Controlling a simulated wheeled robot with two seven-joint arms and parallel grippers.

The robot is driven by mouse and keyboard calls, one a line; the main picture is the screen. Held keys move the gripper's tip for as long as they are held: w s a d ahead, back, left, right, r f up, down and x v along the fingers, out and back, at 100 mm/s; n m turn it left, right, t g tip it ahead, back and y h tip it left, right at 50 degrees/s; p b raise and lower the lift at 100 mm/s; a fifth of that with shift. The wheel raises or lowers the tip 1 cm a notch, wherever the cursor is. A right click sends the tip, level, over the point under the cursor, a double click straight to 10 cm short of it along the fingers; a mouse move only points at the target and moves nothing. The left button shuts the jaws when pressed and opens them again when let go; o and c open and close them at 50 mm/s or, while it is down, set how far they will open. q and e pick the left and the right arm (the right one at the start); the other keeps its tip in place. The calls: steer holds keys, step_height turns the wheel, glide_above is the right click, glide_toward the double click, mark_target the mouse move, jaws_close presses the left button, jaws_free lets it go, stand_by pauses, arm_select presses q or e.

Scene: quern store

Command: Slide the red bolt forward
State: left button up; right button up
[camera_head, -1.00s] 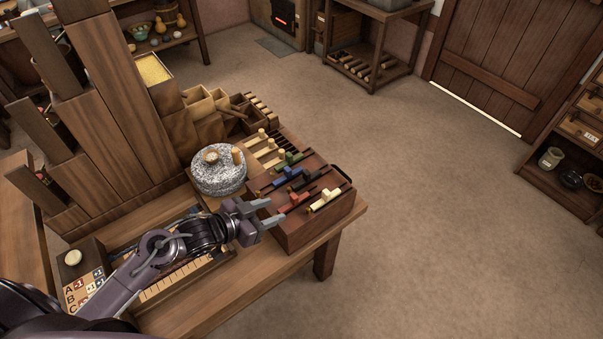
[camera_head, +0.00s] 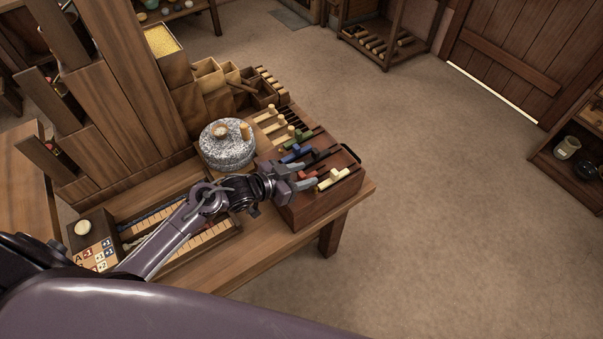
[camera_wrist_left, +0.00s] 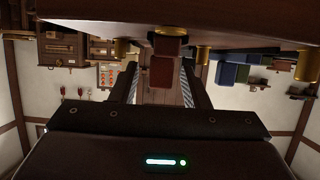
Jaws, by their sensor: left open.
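The red bolt (camera_head: 310,174) is one of several coloured bolts on the top of the dark wooden box (camera_head: 317,207). In the head view my left gripper (camera_head: 306,177) is at the box's near side, its fingers reaching over the top around the red bolt and hiding much of it. In the left wrist view the red bolt's block (camera_wrist_left: 160,72) shows between the two open fingers (camera_wrist_left: 163,88). I cannot tell whether a finger touches it. My right gripper is not in view.
A cream bolt (camera_head: 333,179) lies just right of the red one, and a blue bolt (camera_head: 295,154) lies behind it. A stone quern (camera_head: 228,146) stands left of the box on the table (camera_head: 270,255). Open floor lies to the right.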

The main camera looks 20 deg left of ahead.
mark_target(315, 173)
arm_select(q)
jaws_close()
steer(key=shift+w+d, duration=0.2)
steer(key=shift+w, duration=0.1)
steer(key=w+d+b, duration=0.1)
steer(key=w+d, duration=0.1)
steer(key=w, duration=0.1)
steer(key=shift+d, duration=0.1)
steer(key=shift+s+r, duration=0.1)
steer(key=shift+r, duration=0.05)
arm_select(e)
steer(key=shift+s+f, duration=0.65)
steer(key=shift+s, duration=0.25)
arm_select(q)
jaws_free()
steer(key=shift+d, duration=0.1)
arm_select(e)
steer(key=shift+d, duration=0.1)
arm_select(q)
steer(key=shift+f, duration=0.2)
